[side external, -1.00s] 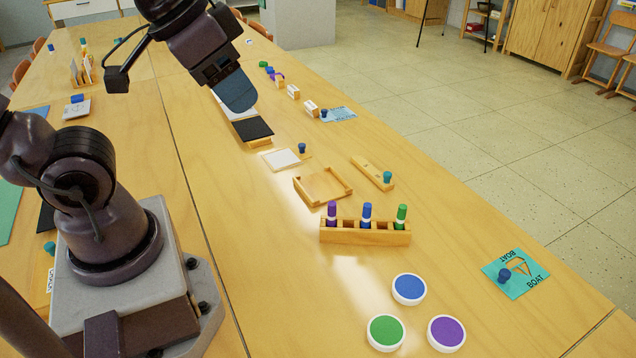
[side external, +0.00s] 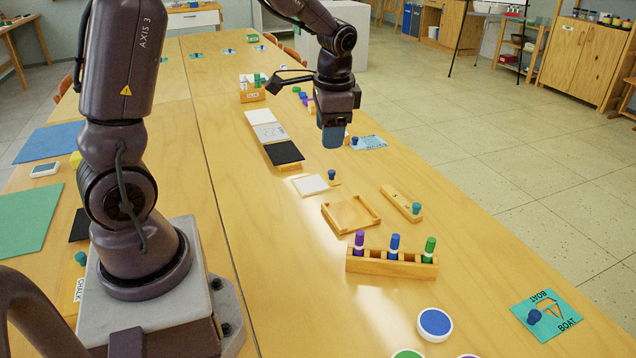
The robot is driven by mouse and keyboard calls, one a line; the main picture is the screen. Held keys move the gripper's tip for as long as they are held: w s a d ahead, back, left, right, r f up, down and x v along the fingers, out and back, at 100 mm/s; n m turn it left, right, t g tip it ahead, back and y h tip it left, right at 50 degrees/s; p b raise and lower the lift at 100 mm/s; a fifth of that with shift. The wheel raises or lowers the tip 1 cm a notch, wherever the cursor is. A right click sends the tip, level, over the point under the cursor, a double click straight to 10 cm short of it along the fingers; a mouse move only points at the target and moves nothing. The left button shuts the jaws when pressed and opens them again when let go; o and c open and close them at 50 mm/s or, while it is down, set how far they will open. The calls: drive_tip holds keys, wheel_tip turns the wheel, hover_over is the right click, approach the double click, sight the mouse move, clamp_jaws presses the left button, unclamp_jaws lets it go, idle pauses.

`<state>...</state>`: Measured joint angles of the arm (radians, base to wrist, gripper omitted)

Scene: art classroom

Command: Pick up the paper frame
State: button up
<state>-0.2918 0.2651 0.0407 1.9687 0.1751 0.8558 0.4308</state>
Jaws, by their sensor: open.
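The paper frame, which I take to be the shallow square wooden frame (side external: 376,221), lies flat on the table in the middle of the view. It has low raised edges and looks empty. My gripper (side external: 333,137) hangs in the air, pointing down, farther back and a little left of the frame in the picture. It is open and holds nothing that I can see. Its fingers are seen nearly as one blue-grey shape, so the gap between them is hidden.
A marker rack (side external: 391,263) stands just in front of the frame. A black pad (side external: 285,153) is farther back. Bare table lies left of the frame.

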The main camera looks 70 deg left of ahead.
drive_tip(key=w+a+f+m+g+y, duration=0.1)
drive_tip(key=w+a+f+m, duration=0.55)
drive_tip(key=a+f, duration=0.45)
drive_tip(key=m+y, duration=0.2)
drive_tip(key=m, duration=0.6)
approach(332, 171)
drive_tip(key=shift+m+t, duration=0.3)
drive_tip(key=shift+m, duration=0.05)
drive_tip(key=x, duration=0.9)
drive_tip(key=shift+s+a+f, duration=0.1)
drive_tip(key=shift+s, duration=0.15)
clamp_jaws()
